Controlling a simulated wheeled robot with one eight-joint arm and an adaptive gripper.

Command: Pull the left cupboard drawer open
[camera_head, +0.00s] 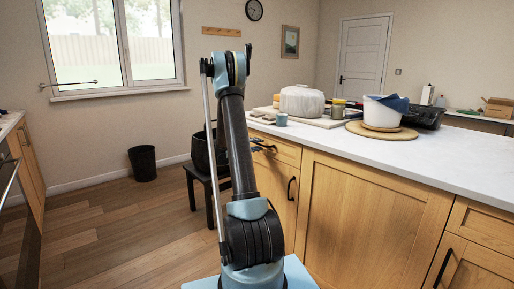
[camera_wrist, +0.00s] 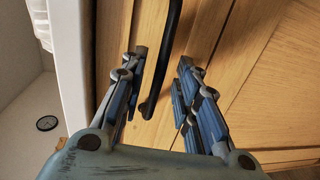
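The left drawer (camera_head: 284,151) is a wooden front just under the white worktop, at the near left end of the counter unit. It looks shut and flush. Its dark bar handle (camera_wrist: 168,50) shows in the wrist view, running between the fingers of my gripper (camera_wrist: 161,62). The fingers are open, one on each side of the handle, with a visible gap on the right side.
The worktop (camera_head: 450,160) overhangs the drawer; its edge is close to my gripper. It carries a white pot (camera_head: 301,101), jars and a white bowl (camera_head: 380,112). A cupboard door handle (camera_head: 291,188) sits below the drawer. A black stool (camera_head: 209,185) stands left of the unit.

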